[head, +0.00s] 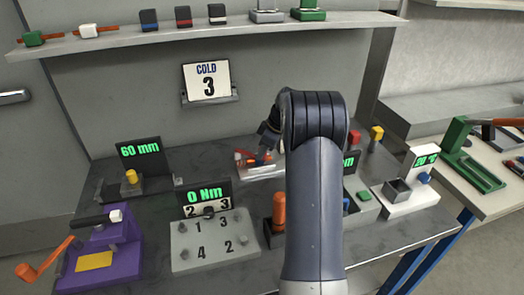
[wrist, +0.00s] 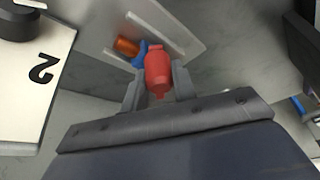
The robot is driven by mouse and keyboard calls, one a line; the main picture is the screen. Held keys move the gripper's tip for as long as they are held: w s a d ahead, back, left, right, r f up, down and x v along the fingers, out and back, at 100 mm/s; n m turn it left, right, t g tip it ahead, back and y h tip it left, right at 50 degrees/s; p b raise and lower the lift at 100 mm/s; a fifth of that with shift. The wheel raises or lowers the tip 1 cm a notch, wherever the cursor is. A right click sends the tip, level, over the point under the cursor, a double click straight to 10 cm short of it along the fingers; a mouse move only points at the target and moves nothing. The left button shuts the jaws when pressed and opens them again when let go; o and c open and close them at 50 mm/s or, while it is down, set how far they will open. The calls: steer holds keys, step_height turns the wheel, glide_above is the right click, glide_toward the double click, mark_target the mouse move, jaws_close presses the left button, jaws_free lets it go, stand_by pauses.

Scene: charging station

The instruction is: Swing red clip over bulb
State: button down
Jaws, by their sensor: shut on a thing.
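My gripper (wrist: 157,84) is shut on a red piece (wrist: 157,66), which appears to be the red clip. Its two grey fingers lie on either side of it. Just beyond the red piece are a small blue part (wrist: 139,56) and an orange rounded part (wrist: 126,46), on a pale plate (wrist: 182,27). I cannot tell for sure which part is the bulb. In the head view the gripper (head: 264,150) is over a small white fixture (head: 262,173) at the back of the bench, and my arm hides part of it.
A 60 mm display (head: 139,147) stands at left and a 0 Nm display with a numbered grey block (head: 207,238) in front. A purple press (head: 103,255) is at front left. A white device (head: 405,190) stands to the right.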

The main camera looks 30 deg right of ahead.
steer(key=c, duration=1.1)
jaws_free()
steer(key=shift+c, duration=0.2)
steer(key=shift+r, duration=0.15)
steer(key=v, duration=1)
steer(key=shift+r, duration=0.25)
steer(key=shift+s, duration=0.1)
steer(key=x, duration=1.1)
steer(key=shift+d, duration=0.15)
steer(key=shift+s+a, duration=0.2)
steer(key=shift+d, duration=0.1)
